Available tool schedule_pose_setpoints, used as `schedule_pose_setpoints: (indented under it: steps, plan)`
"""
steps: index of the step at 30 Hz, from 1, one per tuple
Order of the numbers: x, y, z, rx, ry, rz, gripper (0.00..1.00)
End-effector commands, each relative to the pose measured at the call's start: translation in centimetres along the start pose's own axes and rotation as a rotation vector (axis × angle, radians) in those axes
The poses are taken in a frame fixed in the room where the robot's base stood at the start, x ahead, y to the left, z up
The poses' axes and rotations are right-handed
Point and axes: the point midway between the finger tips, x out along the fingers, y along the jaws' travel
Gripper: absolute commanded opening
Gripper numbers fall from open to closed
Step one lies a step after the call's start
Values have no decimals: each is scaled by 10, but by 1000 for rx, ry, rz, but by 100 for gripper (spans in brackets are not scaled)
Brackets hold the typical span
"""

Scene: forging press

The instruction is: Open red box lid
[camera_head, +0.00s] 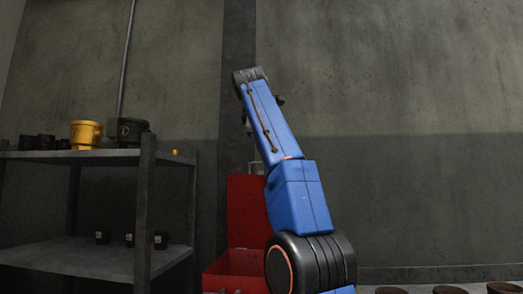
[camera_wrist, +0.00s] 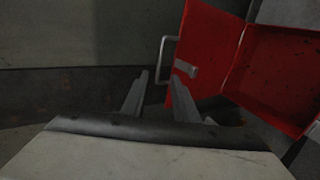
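The red box (camera_head: 236,268) stands low on the floor behind my arm in the head view. Its red lid (camera_head: 245,208) is raised and stands about upright at the back, so the box is open. In the wrist view the lid (camera_wrist: 208,35) is at upper centre, with a metal handle (camera_wrist: 164,58) on its edge, and the open box (camera_wrist: 280,75) is at the right. My gripper (camera_wrist: 160,75) shows two fingers apart, with nothing clearly held. The handle is just beyond the fingertips; I cannot tell whether they touch. My arm hides part of the box in the head view.
A grey metal shelf (camera_head: 90,257) stands left of the box, with a yellow pot (camera_head: 86,134) and a dark container (camera_head: 130,131) on top. Small dark items sit on its lower board. A concrete wall (camera_head: 420,90) is behind. Several brown round pieces (camera_head: 450,289) lie at the lower right.

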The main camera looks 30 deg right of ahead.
Motion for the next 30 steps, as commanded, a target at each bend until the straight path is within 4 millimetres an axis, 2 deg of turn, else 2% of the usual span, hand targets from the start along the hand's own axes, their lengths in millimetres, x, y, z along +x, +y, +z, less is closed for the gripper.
schedule_pose_setpoints:
  steps: [4, 9, 30]
  plan:
    - [-16, 0, 0, 1, 1, 1, 27]
    - [-23, 0, 0, 1, 1, 0, 27]
    - [-24, 0, 0, 1, 0, 0, 27]
